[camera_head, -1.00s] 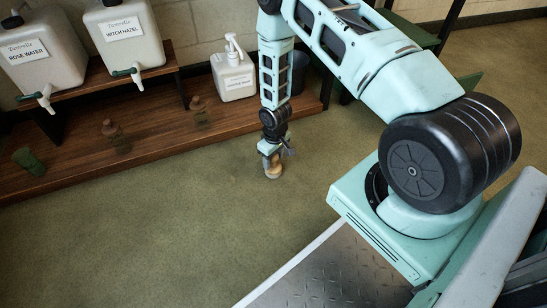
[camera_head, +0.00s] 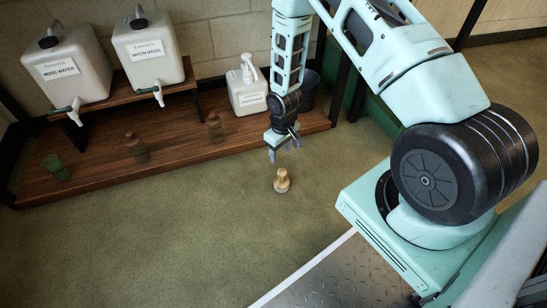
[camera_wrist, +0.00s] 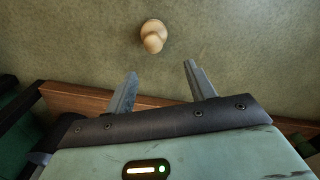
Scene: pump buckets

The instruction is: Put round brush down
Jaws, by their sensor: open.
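The round brush (camera_head: 282,181), with a pale wooden knob handle, stands upright on the green-brown floor. It is in front of the wooden shelf and apart from my gripper. My gripper (camera_head: 284,153) is open and empty, above the brush and a little behind it in the head view. In the wrist view the brush (camera_wrist: 152,36) is seen from above, beyond the tips of my two spread fingers (camera_wrist: 160,70). Nothing is between the fingers.
A low wooden shelf (camera_head: 100,183) along the wall holds small brown bottles (camera_head: 136,148) and a green item (camera_head: 56,167). Two white jugs with taps (camera_head: 68,68) stand on its raised tier. A white pump bottle (camera_head: 247,90) and a dark bucket (camera_head: 309,90) are behind my arm. Floor at left front is clear.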

